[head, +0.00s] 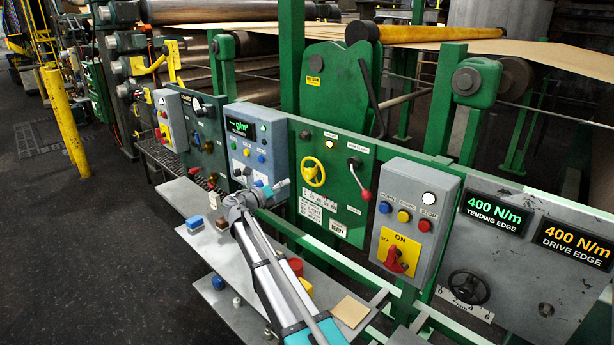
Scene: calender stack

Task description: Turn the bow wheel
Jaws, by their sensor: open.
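Two handwheels show in the head view, and I cannot read a label naming either as the bow wheel. A yellow spoked wheel (312,171) is mounted on the green panel, left of a red-knobbed lever (361,181). A black wheel (468,287) sits on the grey panel at the right, with a white numbered scale partly behind it. My gripper (283,186) is small in the view, at the end of my arm, in front of the lower edge of the left grey control box. It appears left of and below the yellow wheel, apart from it. It is open; nothing shows in it.
A grey box with buttons and a red rotary switch (395,258) stands between the two wheels. A steel shelf (215,245) runs below the panels, holding small blocks and a red cylinder (296,267). Green frame posts and rollers rise behind. Dark floor (90,240) is clear at left.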

